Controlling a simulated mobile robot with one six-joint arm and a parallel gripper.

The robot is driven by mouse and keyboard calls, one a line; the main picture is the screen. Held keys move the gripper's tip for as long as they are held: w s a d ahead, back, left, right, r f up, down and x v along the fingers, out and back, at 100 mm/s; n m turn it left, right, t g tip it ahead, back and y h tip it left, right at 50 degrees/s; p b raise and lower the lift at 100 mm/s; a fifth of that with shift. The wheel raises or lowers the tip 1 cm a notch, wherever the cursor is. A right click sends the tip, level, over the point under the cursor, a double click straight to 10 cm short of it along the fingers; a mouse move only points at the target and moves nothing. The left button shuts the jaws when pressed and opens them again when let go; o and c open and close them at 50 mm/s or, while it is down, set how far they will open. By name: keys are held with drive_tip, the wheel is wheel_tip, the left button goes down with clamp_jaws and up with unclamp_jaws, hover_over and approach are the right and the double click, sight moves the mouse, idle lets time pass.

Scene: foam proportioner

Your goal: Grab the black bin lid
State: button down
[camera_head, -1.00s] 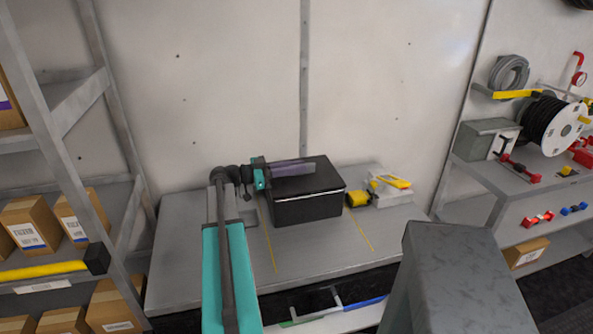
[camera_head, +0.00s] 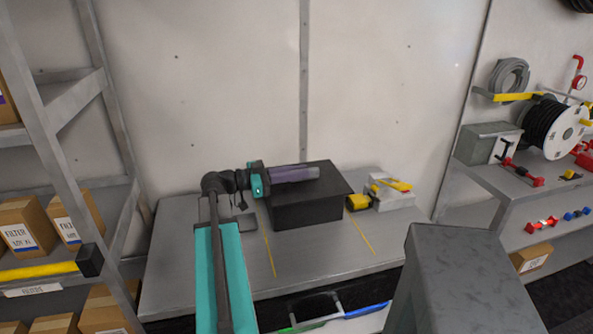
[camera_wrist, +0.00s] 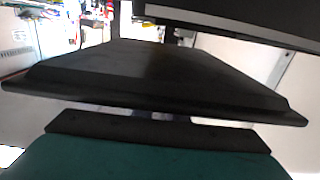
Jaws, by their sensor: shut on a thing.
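The black bin (camera_head: 308,212) stands on the grey worktop. Its flat black lid (camera_head: 328,182) is at the bin's top, with its right corner jutting out past the bin's wall. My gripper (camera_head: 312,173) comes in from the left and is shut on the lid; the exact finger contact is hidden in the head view. In the wrist view the lid (camera_wrist: 150,80) fills the middle as a wide dark plate with a rim, just beyond the teal gripper body. I cannot tell how large the gap is between lid and bin.
A yellow-and-grey case (camera_head: 390,192) and a small yellow item (camera_head: 358,202) lie right of the bin on the worktop (camera_head: 200,270). A shelf with cardboard boxes (camera_head: 28,235) stands at the left. A bench with a hose reel (camera_head: 550,125) is at the right. The worktop's front is clear.

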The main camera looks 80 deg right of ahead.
sight(301, 197)
drive_tip(key=a, duration=0.2)
drive_tip(key=s+a+b, duration=0.1)
drive_tip(key=a, duration=0.2)
drive_tip(key=s+a, duration=0.1)
drive_tip(key=a, duration=0.1)
drive_tip(key=shift+a+r+b, duration=0.3)
drive_tip(key=shift+b, duration=0.05)
drive_tip(key=shift+s+a+r, duration=0.1)
drive_tip(key=shift+a, duration=0.25)
